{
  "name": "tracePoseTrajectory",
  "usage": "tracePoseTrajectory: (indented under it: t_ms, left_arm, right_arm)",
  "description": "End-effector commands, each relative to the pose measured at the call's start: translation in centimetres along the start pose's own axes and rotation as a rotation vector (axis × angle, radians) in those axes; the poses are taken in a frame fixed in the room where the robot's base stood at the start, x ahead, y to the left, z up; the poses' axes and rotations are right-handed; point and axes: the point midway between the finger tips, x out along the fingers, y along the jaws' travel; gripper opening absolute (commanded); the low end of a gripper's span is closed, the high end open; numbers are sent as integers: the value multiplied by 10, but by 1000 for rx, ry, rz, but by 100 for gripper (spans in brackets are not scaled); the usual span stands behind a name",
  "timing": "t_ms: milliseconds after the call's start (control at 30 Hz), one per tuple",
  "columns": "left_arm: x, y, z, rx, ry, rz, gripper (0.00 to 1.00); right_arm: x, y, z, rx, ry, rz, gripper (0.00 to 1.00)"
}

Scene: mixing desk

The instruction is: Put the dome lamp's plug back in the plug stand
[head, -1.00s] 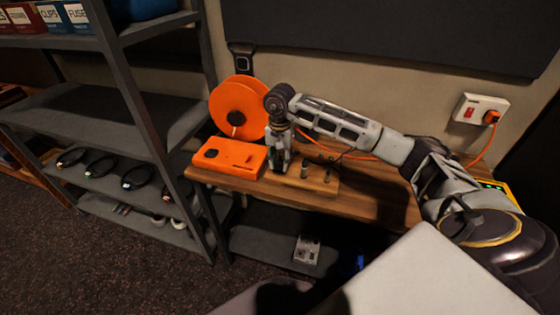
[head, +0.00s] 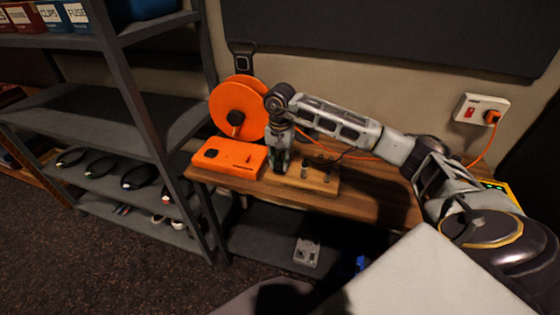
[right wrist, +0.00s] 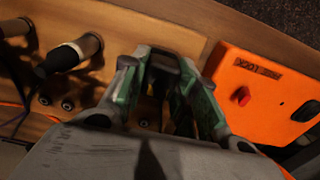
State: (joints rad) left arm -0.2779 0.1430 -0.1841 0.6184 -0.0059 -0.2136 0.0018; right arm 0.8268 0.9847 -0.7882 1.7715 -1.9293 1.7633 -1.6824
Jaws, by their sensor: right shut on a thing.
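My right gripper (head: 280,166) points down at the left end of the wooden plug stand (head: 322,186). In the right wrist view its green-sided fingers (right wrist: 162,72) are shut on a small dark thing (right wrist: 162,66), which looks like the plug. The fingers hide most of it, so I cannot tell whether it sits in the stand. Beside it the stand (right wrist: 115,20) has metal posts, and a black plug with a pale ring (right wrist: 58,60) is at one of them. The dome lamp cannot be made out. My left gripper is not in view.
An orange box (head: 228,158) lies left of the stand on the wooden desk (head: 385,205), with an orange reel (head: 238,105) behind. An orange cable (head: 480,152) runs to the wall socket (head: 480,110). A grey shelf rack (head: 140,110) stands left.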

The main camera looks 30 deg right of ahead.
Motion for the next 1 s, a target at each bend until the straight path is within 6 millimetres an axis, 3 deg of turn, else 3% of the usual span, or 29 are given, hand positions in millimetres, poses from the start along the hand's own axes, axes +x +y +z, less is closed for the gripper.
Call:
tracePoseTrajectory:
  t_ms: [1000]
  left_arm:
    - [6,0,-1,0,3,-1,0]
  right_arm:
    - [8,0,0,0,0,0,0]
